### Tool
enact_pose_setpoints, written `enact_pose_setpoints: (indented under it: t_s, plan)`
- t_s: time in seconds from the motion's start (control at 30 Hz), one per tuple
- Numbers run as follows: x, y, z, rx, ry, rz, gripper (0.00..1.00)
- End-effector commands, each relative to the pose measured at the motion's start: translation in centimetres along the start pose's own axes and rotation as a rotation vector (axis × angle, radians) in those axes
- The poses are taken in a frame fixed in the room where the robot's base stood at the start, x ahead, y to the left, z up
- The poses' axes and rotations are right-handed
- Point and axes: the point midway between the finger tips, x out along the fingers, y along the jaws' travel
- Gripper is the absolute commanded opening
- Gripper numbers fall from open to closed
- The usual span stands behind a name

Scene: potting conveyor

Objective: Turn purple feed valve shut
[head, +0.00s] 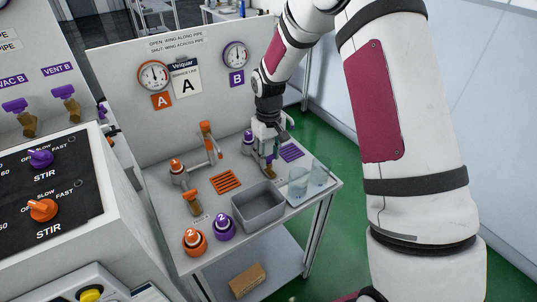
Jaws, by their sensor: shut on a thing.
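The purple feed valve (270,170) is on the right part of the white bench. Its brass body shows just below my gripper. My gripper (269,153) reaches down over it from above and is shut on its wing. The fingers hide most of the wing, so I cannot tell which way it points. A sign on the back panel says open is wing along pipe and shut is wing across pipe.
A purple-topped vessel (248,143) stands just left of my gripper. An orange valve (192,194) and orange-topped vessel (177,168) are further left. A grey bin (259,217), clear beakers (298,182) and bottles marked 2 (225,228) crowd the front.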

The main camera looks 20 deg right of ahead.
Motion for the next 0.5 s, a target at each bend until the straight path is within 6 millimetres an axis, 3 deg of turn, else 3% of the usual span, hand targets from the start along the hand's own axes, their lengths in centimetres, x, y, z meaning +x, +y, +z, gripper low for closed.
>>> enact_pose_setpoints:
  t_s: [0.37, 0.4, 0.5]
  plan:
    - [0.01, -0.02, 0.02, -0.005, -0.001, 0.000, 0.06]
    - [0.01, -0.02, 0.02, -0.004, -0.001, 0.000, 0.36]
    - [0.01, -0.02, 0.02, -0.004, 0.000, 0.000, 0.54]
